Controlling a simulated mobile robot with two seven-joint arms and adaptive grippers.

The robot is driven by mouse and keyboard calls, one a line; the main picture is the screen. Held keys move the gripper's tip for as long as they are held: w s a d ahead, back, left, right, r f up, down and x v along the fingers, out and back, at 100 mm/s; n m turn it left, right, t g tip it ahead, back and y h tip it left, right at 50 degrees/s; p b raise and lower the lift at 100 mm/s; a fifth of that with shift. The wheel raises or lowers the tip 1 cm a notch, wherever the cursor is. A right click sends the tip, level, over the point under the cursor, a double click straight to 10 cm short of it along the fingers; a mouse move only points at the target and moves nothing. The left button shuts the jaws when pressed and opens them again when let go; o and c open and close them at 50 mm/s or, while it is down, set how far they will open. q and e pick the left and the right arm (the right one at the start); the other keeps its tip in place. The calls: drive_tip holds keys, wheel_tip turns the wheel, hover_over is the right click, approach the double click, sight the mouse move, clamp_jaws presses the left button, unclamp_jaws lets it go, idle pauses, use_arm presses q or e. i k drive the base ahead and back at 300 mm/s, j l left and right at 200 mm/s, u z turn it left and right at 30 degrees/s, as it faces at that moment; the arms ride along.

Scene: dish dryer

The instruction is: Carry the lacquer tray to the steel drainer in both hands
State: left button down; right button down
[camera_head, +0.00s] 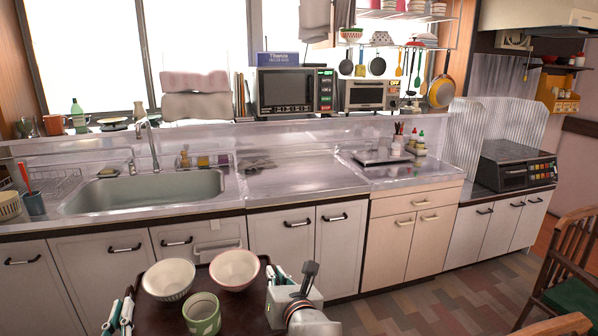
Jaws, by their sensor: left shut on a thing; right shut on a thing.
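The dark lacquer tray (150,318) is at the bottom of the head view, in front of the sink cabinets and lower than the counter. It carries two white bowls, one on the left (168,279) and one on the right (235,269), and a green cup (202,313). My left gripper (122,313) is shut on the tray's left edge. My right gripper (275,282) is shut on its right edge. The tray's near part is cut off by the frame.
The sink (150,190) has a tall faucet (150,145). A wooden chair (570,270) stands at the right on the floor.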

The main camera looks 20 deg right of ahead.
sight(297, 173)
drive_tip(key=i+l, duration=0.3)
drive_tip(key=i, duration=0.25)
drive_tip(key=i+l, duration=0.3)
drive_tip(key=i, duration=0.25)
drive_tip(key=i+l, duration=0.3)
drive_tip(key=i, duration=0.2)
